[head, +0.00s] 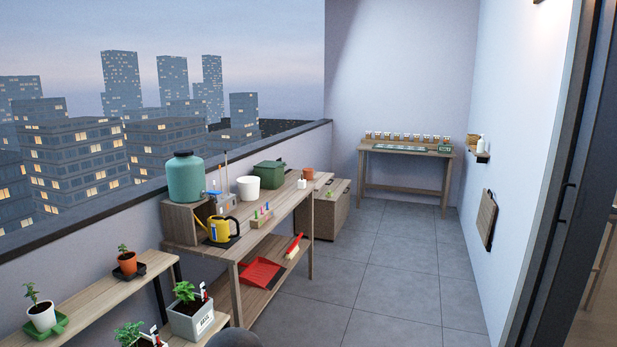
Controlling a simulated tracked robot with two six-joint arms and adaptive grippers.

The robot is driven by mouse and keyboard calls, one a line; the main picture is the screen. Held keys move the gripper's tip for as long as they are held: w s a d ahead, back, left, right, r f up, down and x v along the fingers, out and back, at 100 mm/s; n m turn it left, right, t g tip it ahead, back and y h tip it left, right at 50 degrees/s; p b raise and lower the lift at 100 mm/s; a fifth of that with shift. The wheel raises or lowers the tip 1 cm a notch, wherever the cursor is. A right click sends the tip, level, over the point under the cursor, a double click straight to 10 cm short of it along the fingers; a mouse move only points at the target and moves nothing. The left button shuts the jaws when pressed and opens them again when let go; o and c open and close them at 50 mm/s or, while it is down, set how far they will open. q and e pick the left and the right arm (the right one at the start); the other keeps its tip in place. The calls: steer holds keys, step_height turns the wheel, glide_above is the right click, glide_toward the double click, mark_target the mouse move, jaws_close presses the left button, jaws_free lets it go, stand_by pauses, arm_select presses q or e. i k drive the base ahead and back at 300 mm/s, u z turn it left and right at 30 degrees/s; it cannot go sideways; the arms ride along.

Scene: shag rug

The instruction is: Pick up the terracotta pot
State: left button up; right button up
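Two terracotta-coloured pots show in the head view. A small one (309,173) stands upright at the far end of the wooden workbench, near the low cabinet; whether it is empty is too small to tell. Another terracotta pot (127,264) holds a small green seedling and stands on a dark saucer on the plant shelf at the lower left. Neither of my grippers is in view, and nothing of mine touches either pot.
The workbench (282,207) carries a green barrel, yellow watering can (220,230), white pot (248,188) and green box (269,174). A red dustpan (261,273) lies on its lower shelf. Potted plants stand at lower left. The tiled floor (395,270) is clear right of the bench.

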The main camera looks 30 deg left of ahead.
mark_target(307, 172)
steer(key=u, duration=0.35)
steer(key=i, duration=7.6)
steer(key=z, duration=0.05)
